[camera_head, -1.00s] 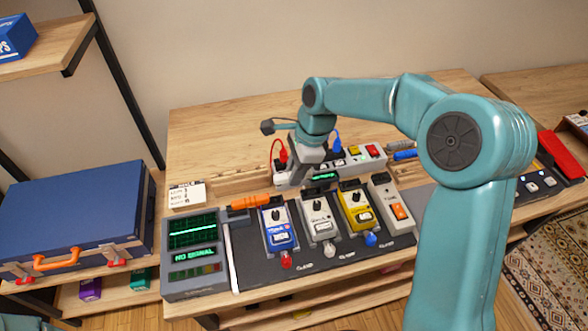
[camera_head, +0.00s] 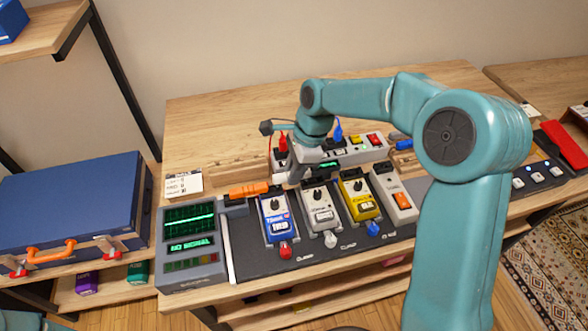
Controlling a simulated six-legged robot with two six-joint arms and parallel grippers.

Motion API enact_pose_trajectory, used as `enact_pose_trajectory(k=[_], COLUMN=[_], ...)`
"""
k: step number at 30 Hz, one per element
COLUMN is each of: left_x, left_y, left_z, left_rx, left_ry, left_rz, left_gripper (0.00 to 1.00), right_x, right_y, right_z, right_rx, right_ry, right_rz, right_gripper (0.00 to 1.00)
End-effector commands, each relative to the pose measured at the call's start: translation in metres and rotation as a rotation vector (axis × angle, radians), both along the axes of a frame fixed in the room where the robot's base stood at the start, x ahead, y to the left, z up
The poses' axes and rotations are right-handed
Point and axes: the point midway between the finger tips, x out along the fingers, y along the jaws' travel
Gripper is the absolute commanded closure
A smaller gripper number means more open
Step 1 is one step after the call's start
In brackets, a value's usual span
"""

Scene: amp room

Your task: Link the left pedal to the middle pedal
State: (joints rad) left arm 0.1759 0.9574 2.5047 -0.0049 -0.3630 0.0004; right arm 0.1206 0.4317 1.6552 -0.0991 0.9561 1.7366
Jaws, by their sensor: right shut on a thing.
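The left pedal (camera_head: 279,222) is blue and the middle pedal (camera_head: 321,209) is light grey; both stand on a dark board with a gap between them. The yellow pedal (camera_head: 359,200) stands to their right. My right gripper (camera_head: 295,180) reaches down at the back of the gap between the left and middle pedals. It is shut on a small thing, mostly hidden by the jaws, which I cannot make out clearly. I cannot tell whether that thing touches either pedal. My left gripper is not in view.
A power strip (camera_head: 350,151) with red and blue plugs lies behind the pedals. An orange-handled tool (camera_head: 248,190) lies left of the gripper. A grey meter (camera_head: 189,245) reads NO SIGNAL. A grey pedal with an orange switch (camera_head: 402,198) stands at right.

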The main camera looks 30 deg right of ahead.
Motion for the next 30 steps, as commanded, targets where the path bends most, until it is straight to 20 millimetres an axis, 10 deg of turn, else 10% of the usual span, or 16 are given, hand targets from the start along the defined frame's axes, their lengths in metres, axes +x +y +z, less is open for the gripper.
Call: enact_pose_trajectory(k=[30], left_x=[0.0], left_y=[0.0], left_z=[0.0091], left_rx=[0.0], left_ry=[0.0], left_rz=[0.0], left_gripper=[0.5], right_x=[0.0004], right_y=[-0.0002], right_z=[0.0004], right_rx=[0.001], right_ry=[0.01], right_rz=[0.001], right_gripper=[1.0])
